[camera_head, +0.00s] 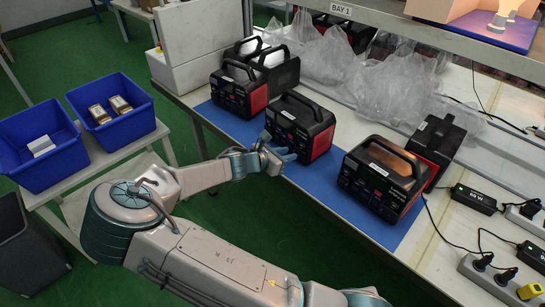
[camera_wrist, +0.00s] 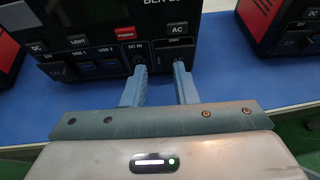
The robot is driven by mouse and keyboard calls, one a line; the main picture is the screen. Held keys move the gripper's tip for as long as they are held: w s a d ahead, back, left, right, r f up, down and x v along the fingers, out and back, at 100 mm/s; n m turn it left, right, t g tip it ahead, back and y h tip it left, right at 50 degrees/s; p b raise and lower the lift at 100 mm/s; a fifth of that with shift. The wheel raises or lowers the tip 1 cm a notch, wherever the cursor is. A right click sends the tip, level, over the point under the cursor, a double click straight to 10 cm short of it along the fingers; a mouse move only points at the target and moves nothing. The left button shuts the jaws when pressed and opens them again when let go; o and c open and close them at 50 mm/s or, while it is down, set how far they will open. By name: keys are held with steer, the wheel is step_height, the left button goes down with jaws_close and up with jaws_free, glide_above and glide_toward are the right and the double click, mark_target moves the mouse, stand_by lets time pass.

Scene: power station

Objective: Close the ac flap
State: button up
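The black and red power station (camera_head: 302,128) stands in the middle of the blue mat, its front toward my gripper (camera_head: 284,157). In the wrist view the lower front panel of the power station (camera_wrist: 100,45) fills the upper middle. The AC outlet area with its dark flap (camera_wrist: 168,55) is at the panel's right, under the AC label. Whether the flap stands open or lies flat is not clear. My gripper (camera_wrist: 160,72) is open, with a gap between its fingers. The left fingertip is by the DC IN port and the right fingertip overlaps the AC area. Contact cannot be told.
More power stations stand left (camera_head: 240,90) and right (camera_head: 382,175) on the blue mat (camera_head: 335,195). Clear plastic bags (camera_head: 390,95) lie behind. Power strips (camera_head: 490,270) and cables are at right. Blue bins (camera_head: 40,145) stand at left. Some mat in front is bare.

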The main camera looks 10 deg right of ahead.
steer(key=v, duration=1.3)
steer(key=shift+f, duration=0.1)
